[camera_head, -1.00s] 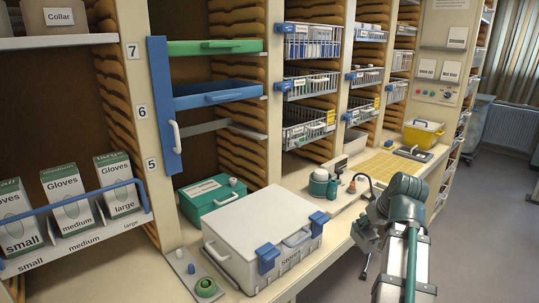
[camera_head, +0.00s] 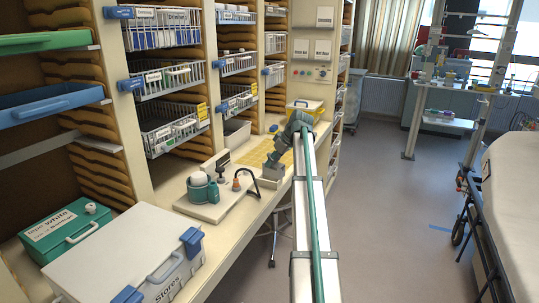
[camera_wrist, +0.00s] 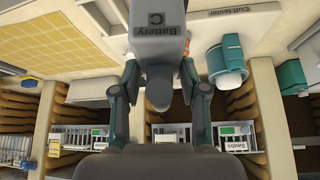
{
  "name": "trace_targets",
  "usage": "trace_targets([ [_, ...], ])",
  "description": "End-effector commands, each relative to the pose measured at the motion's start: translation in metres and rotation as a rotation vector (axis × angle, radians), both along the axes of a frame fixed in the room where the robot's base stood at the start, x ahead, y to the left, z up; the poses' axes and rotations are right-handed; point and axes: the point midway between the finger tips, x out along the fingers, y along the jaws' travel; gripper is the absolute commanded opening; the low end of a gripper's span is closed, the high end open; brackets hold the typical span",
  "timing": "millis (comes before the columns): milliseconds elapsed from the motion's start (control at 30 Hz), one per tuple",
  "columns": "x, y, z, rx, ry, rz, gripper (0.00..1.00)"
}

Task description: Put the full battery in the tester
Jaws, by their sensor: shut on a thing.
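My gripper (camera_wrist: 160,80) is shut on a grey battery (camera_wrist: 160,22) labelled "Battery C". In the head view my gripper (camera_head: 277,158) is over the counter, with the grey battery (camera_head: 266,187) below it, near the front edge; I cannot tell whether it touches the counter. A white board labelled "Cuff tester" (camera_wrist: 240,12) carries a teal and white device (camera_wrist: 226,62); in the head view this device (camera_head: 202,188) stands left of my gripper. No charge marking shows on the battery, and I cannot make out a battery slot.
A yellow gridded mat (camera_head: 287,160) lies beyond my gripper, with a yellow box (camera_head: 304,107) farther back. A white Stores case (camera_head: 120,250) and a green box (camera_head: 65,230) sit at the near left. Wire baskets (camera_head: 170,128) hang above the counter.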

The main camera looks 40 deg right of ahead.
Motion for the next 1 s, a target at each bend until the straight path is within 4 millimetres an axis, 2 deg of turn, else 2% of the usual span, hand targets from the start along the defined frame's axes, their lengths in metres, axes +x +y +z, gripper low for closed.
trace_targets([
  [33,0.031,-0.021,-0.003,0.003,0.000,0.028,0.00],
  [100,0.057,-0.036,-0.010,0.004,-0.003,0.066,0.00],
  [200,0.086,-0.052,-0.021,0.005,-0.008,0.112,0.00],
  [333,0.111,-0.066,-0.031,0.007,-0.012,0.151,0.00],
  [500,0.123,-0.072,-0.038,0.007,-0.018,0.174,0.00],
  [667,0.123,-0.072,-0.045,0.007,-0.018,0.176,0.00],
  [1000,0.122,-0.072,-0.071,0.006,-0.018,0.176,0.00],
])
